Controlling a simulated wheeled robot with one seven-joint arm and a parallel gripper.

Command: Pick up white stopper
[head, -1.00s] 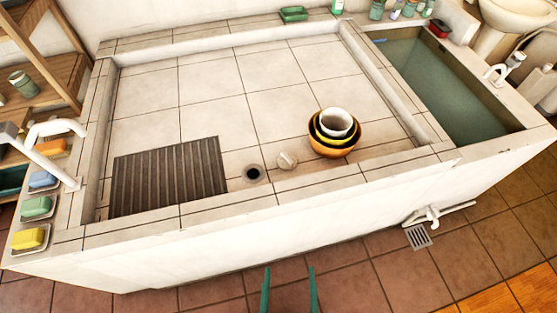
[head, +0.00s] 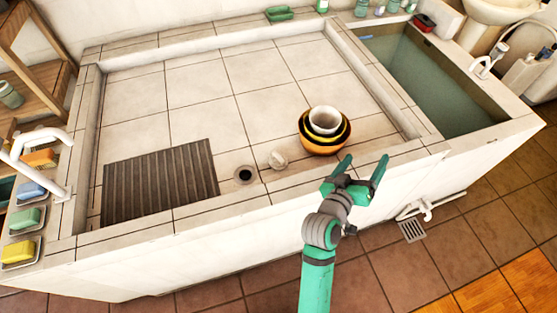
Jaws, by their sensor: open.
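The white stopper (head: 278,160) is a small round pale piece on the tiled basin floor. It lies between the dark round drain hole (head: 244,175) and a stack of bowls. My gripper (head: 361,169) is green and grey, open and empty. In the picture its fingers are over the basin's front rim, to the right of the stopper and just below the bowls. It is apart from the stopper, and nothing hides the stopper.
The nested bowls (head: 325,146), orange, yellow and white, stand close right of the stopper. A dark slatted grate (head: 161,182) lies left of the drain. The basin's front rim (head: 225,209) is raised. A water-filled trough (head: 425,90) is at right. The basin's back is clear.

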